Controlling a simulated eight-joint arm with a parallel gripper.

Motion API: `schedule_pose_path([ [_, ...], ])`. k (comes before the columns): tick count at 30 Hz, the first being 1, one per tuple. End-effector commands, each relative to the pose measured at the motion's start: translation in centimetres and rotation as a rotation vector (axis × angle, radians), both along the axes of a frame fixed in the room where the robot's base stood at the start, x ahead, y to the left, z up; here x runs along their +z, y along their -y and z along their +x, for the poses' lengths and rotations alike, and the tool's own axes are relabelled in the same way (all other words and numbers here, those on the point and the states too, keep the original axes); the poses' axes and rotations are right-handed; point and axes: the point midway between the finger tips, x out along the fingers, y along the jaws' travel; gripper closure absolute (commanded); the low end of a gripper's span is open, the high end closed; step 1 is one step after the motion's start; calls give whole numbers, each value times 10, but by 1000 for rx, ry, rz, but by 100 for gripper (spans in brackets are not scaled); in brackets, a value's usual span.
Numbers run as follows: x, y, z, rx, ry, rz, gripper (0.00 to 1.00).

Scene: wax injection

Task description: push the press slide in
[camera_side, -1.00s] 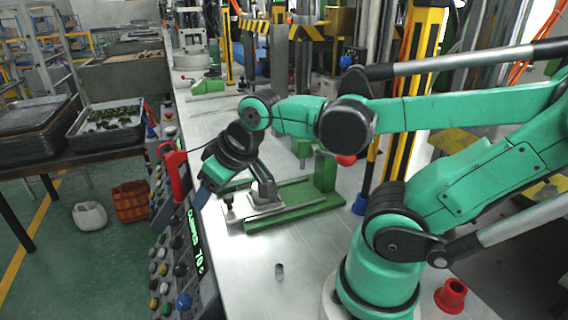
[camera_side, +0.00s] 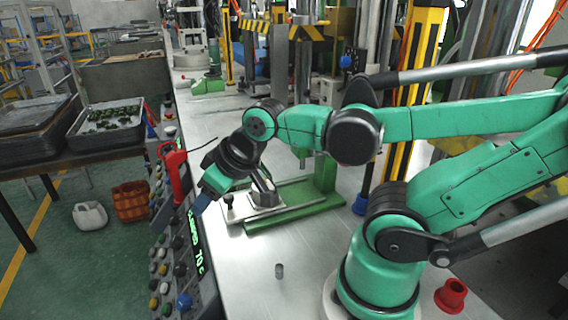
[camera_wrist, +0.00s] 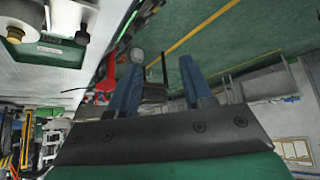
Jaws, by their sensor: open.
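The press slide (camera_side: 240,207) is a flat metal plate with a small black knob at its left end. It lies on the green press base (camera_side: 297,215), drawn out to the left of the green press column (camera_side: 326,172). A grey metal block sits on the plate, partly behind my arm. My gripper (camera_side: 201,203) is just left of the slide's knob end, pointing down and left, apart from it as far as I can tell. In the wrist view my gripper (camera_wrist: 160,82) has two blue fingers spread with nothing between them. The slide's plate and black knob show at the upper left (camera_wrist: 50,50).
A control panel (camera_side: 182,262) with buttons and a green display lies below my gripper. A red-handled tool (camera_side: 175,172) stands close on the left. A red cup (camera_side: 452,296) is near my base.

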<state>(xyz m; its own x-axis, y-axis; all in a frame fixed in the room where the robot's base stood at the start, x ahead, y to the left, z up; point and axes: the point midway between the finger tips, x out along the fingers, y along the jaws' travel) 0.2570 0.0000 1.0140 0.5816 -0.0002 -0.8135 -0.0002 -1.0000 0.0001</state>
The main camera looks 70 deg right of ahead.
Motion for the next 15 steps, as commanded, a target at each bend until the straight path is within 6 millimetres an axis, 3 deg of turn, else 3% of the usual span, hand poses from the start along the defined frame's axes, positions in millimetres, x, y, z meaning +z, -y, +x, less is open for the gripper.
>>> schedule_pose_path([
  [1,0,0,0,-1,-4,-2,73],
  [4,0,-1,3,-17,-40,-15,100],
  [15,-6,-1,39,-347,-269,-261,100],
])
